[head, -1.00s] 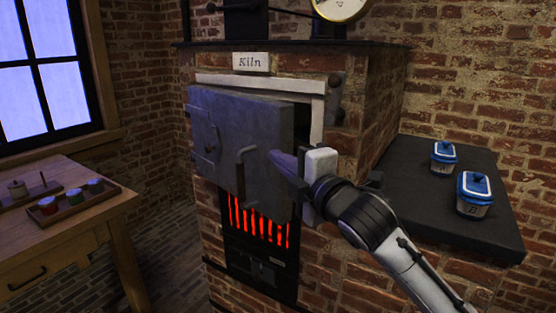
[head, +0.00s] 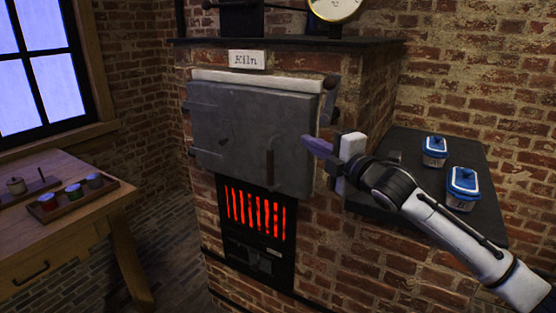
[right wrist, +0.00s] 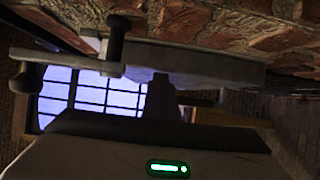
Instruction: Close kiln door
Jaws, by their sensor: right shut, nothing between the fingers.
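The grey metal kiln door (head: 240,140) lies across the kiln opening in the head view, and looks flush or nearly flush with the frame. Its vertical handle (head: 269,172) is near the lower right of the door. The kiln (head: 330,215) is brick, with a "Kiln" label (head: 246,60) above the door. My right gripper (head: 310,143) is shut and empty, its tip close to the door's right edge; I cannot tell whether it touches. In the right wrist view, a grey slab, apparently the door (right wrist: 195,66), is near the brick. My left gripper is not in view.
A wooden table (head: 95,215) with a tray of small pots (head: 75,192) stands at left. Red bars (head: 255,212) glow below the door.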

